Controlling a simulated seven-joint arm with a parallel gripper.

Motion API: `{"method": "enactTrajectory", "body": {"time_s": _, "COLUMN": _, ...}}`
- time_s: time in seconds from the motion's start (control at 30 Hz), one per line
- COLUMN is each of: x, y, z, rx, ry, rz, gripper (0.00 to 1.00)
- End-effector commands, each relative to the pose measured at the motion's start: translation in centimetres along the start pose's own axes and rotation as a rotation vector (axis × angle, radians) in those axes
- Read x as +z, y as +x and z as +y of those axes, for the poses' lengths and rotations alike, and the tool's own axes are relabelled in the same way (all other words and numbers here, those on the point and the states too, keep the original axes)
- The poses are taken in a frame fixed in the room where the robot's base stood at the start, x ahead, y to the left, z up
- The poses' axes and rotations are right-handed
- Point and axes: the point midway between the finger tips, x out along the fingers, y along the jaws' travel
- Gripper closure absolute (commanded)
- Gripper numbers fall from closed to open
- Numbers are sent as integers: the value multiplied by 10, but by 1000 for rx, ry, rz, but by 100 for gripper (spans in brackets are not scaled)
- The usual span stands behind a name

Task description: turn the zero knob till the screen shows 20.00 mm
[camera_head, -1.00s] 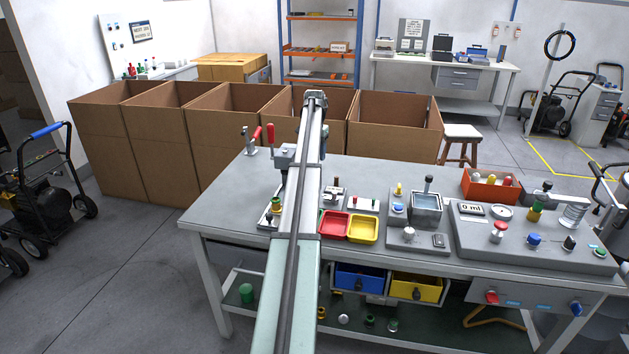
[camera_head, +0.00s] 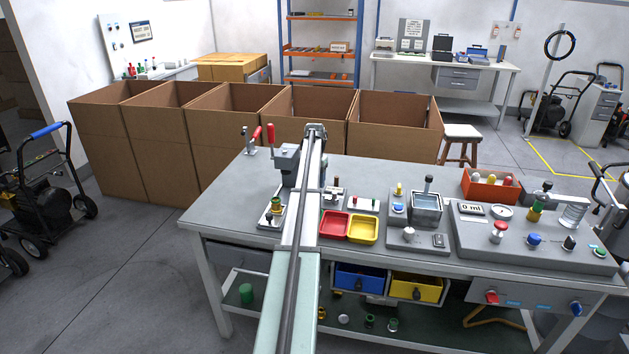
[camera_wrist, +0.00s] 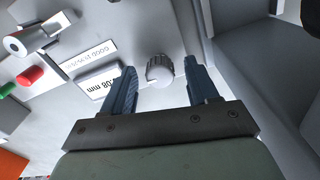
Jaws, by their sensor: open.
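The zero knob (camera_wrist: 157,73) is a small grey ribbed knob on a light grey panel in the wrist view. My gripper (camera_wrist: 160,66) is open, with one finger on each side of the knob and visible gaps between. Whether the fingertips are level with the knob in depth I cannot tell. The screen (camera_wrist: 92,86) lies left of the knob, turned in the picture. Its reading ends in "08 mm"; the left finger hides its other digits. A label (camera_wrist: 86,58) starting with "GOOD" sits beside it. In the head view my arm covers the knob and screen.
A red button (camera_wrist: 30,76), a green button (camera_wrist: 6,90) and a grey cylinder-ended part (camera_wrist: 30,42) lie left in the wrist view. A dark grey block (camera_wrist: 255,75) stands close on the right. Red (camera_head: 335,222) and yellow (camera_head: 363,230) trays sit right of my arm on the bench.

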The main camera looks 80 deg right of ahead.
Motion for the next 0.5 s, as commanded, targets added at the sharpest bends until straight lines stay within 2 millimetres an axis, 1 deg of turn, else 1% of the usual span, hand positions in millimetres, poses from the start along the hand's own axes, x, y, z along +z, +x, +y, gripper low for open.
{"method": "enactTrajectory", "body": {"time_s": 0.2, "x": 0, "y": 0, "z": 0, "rx": 0, "ry": 0, "rz": 0, "gripper": 41}}
{"method": "enactTrajectory", "body": {"time_s": 0.5, "x": 0, "y": 0, "z": 0, "rx": 0, "ry": 0, "rz": 0, "gripper": 70}}
